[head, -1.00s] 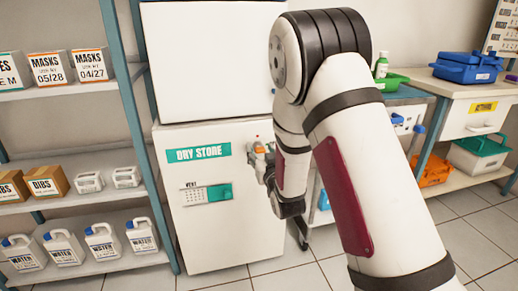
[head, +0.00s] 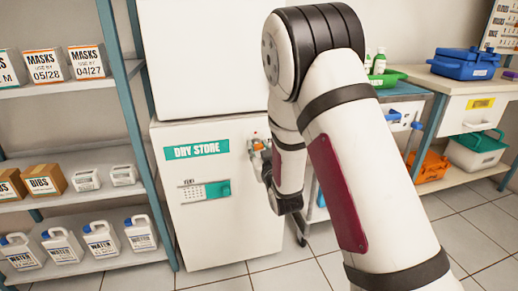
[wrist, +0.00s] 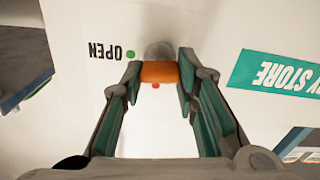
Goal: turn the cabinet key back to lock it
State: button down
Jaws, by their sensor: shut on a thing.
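The dry store cabinet (head: 215,225) has a white door with a green label. My gripper (wrist: 161,76) is shut on the orange key (wrist: 158,70), with one teal-padded finger on each side. In the wrist view the key's head lies level across, in front of the grey round lock (wrist: 158,49). A green dot (wrist: 131,54) beside upside-down "OPEN" lettering lies left of the lock, and a red dot (wrist: 155,86) shows just below the key. In the head view my gripper (head: 259,160) is at the door's right edge, and my arm partly hides it.
A shelf rack (head: 120,90) with boxes and water jugs stands left of the cabinet. A vent panel (head: 204,192) is on the door. A cart with a green tray (head: 388,77) and a bench (head: 468,92) stand right. Tiled floor (head: 330,262) is open in front.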

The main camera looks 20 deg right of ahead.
jog(key=n, duration=0.4)
jog(key=shift+a, duration=0.1)
jog(key=n, duration=0.4)
jog(key=shift+f, duration=0.1)
jog(key=n, duration=0.3)
jog(key=shift+a+f+n, duration=0.1)
jog(key=shift+n, duration=0.2)
jog(key=n, duration=0.4)
jog(key=shift+n, duration=0.3)
jog(key=c, duration=1.2)
grip_release()
jog(key=shift+c, duration=0.2)
jog(key=shift+s, duration=0.1)
